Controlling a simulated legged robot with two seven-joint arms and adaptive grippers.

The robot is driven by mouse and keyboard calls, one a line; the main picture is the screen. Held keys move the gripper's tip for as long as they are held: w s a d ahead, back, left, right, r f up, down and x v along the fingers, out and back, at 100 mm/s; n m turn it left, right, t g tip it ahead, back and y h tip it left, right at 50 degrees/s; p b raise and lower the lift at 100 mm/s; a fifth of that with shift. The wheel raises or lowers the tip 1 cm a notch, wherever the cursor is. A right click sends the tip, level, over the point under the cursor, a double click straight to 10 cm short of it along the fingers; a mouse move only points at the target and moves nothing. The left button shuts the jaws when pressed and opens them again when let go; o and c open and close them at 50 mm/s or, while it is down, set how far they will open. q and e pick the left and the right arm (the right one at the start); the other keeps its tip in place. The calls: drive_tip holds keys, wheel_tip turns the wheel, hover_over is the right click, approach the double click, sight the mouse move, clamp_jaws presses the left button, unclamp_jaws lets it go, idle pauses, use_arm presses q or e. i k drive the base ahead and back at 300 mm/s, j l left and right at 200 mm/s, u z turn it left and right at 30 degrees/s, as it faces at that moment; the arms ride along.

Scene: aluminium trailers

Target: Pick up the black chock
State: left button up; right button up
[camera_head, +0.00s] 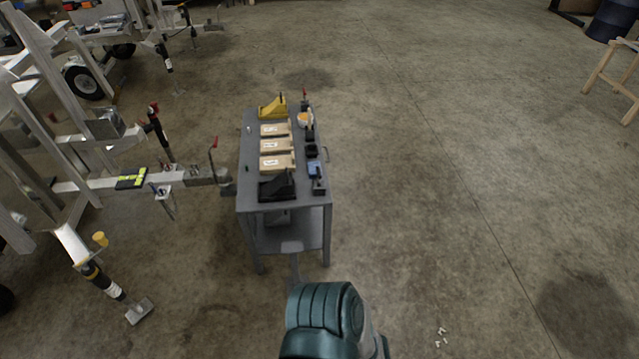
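The black chock (277,187) lies on the near end of a grey table (285,207), in front of several tan boxes. It is a dark wedge shape. A yellow chock (273,108) sits at the far end of the same table. Neither of my grippers is in view. A teal rounded part, which seems to be mine, shows at the bottom centre, well short of the table.
An aluminium trailer frame (90,185) with its hitch reaches close to the table's left side. Small tools and dark items (312,151) line the table's right edge. A wooden stand (605,75) is at the far right. The floor right of the table is open.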

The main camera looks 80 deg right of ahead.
sight(282, 185)
drive_tip(key=z, duration=2.35)
